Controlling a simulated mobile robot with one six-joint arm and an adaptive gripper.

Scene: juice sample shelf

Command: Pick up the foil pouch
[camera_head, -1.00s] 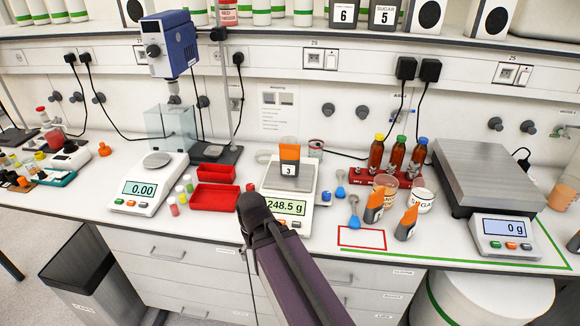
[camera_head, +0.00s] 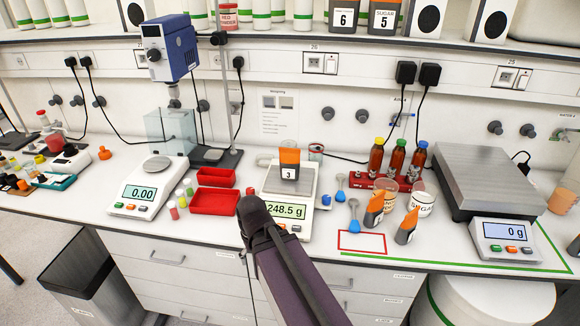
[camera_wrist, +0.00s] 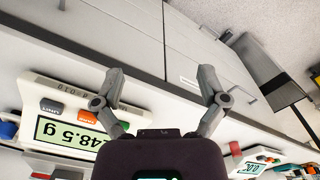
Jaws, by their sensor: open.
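Two small grey pouches with orange parts, one (camera_head: 374,210) behind the other (camera_head: 407,228), stand tilted on the bench right of the middle scale. I cannot tell which of these is the foil pouch. My gripper (camera_wrist: 162,72) is open and empty, its two fingers spread wide in the wrist view over the drawer fronts and bench edge. No pouch shows between the fingers. In the head view my arm reaches up to the bench's front edge, left of the tilted pouches.
A blue spoon (camera_head: 354,216) and a sugar cup (camera_head: 421,203) stand close to the tilted pouches. A red-outlined square (camera_head: 362,241) is empty in front of them. Bottles in a red rack (camera_head: 372,180) stand behind; a large scale (camera_head: 507,231) is at right.

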